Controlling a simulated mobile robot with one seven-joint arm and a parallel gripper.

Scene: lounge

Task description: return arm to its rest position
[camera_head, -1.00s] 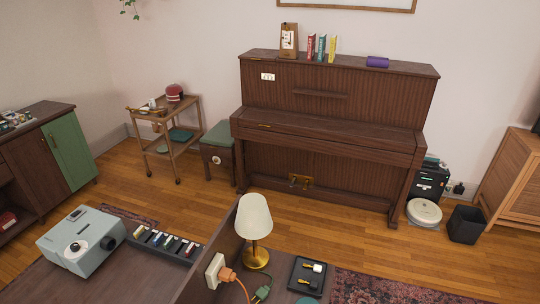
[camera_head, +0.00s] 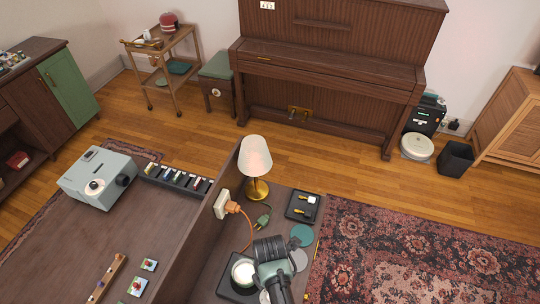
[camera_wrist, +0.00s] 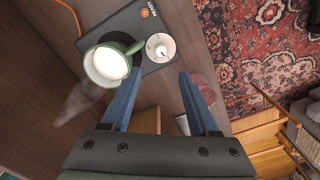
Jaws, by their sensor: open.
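My gripper (camera_wrist: 160,76) is open in the wrist view, its two blue fingers apart with nothing held between them. A green mug with pale contents (camera_wrist: 107,64) stands on a dark warmer pad (camera_wrist: 125,22), just beyond the left finger. Faint steam shows beside it. A small round white knob or cup (camera_wrist: 160,47) sits on the pad beyond the gap between the fingers. In the head view, my arm's end (camera_head: 272,262) is over the desk at the bottom middle, right beside the mug (camera_head: 243,271). The fingers are not clear there.
A divider panel (camera_head: 205,240) splits the desk, with a socket (camera_head: 222,204) and orange plug (camera_head: 233,208) on it. A lamp (camera_head: 255,160) and black tray (camera_head: 302,206) stand beyond the arm. A projector (camera_head: 97,178) is left. Open rug (camera_head: 400,240) lies right.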

